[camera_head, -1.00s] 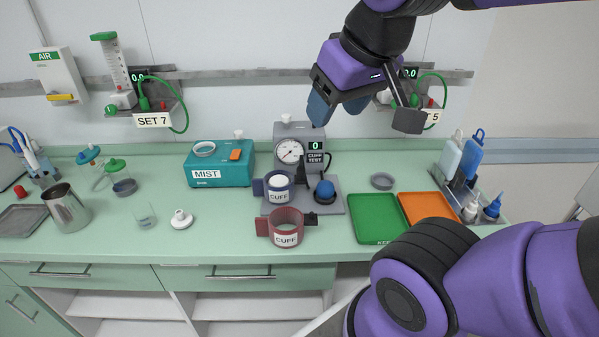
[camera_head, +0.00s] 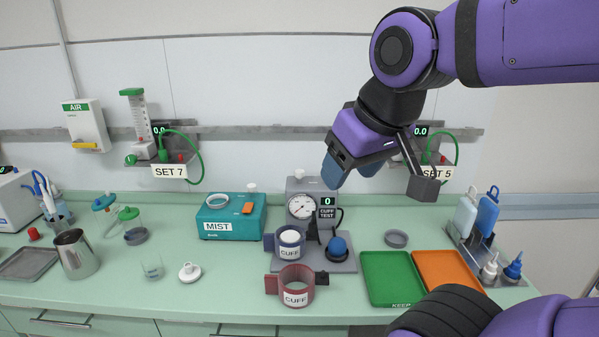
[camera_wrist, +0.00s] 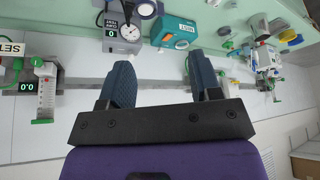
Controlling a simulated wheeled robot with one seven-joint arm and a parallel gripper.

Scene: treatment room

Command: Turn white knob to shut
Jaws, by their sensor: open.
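White knobs show in several places, and I cannot tell which one is meant. One small white knob (camera_head: 298,173) sits on top of the grey cuff tester (camera_head: 298,190), whose display reads 0. Another white knob (camera_head: 252,187) shows at the back of the teal MIST box (camera_head: 230,222). A white round piece with a raised top (camera_head: 189,272) lies on the counter. My gripper (camera_head: 350,172) is open and empty, to the right of the tester's knob in the head view, touching nothing I can see. In the wrist view its blue fingers (camera_wrist: 158,64) stand apart, with the MIST box (camera_wrist: 174,31) beyond.
A wall rail (camera_head: 260,133) runs behind my gripper, with flowmeter SET 7 (camera_head: 170,171) left and SET 5 partly hidden right. Cuffs (camera_head: 294,298), a green tray (camera_head: 390,278) and an orange tray (camera_head: 447,272) stand on the counter.

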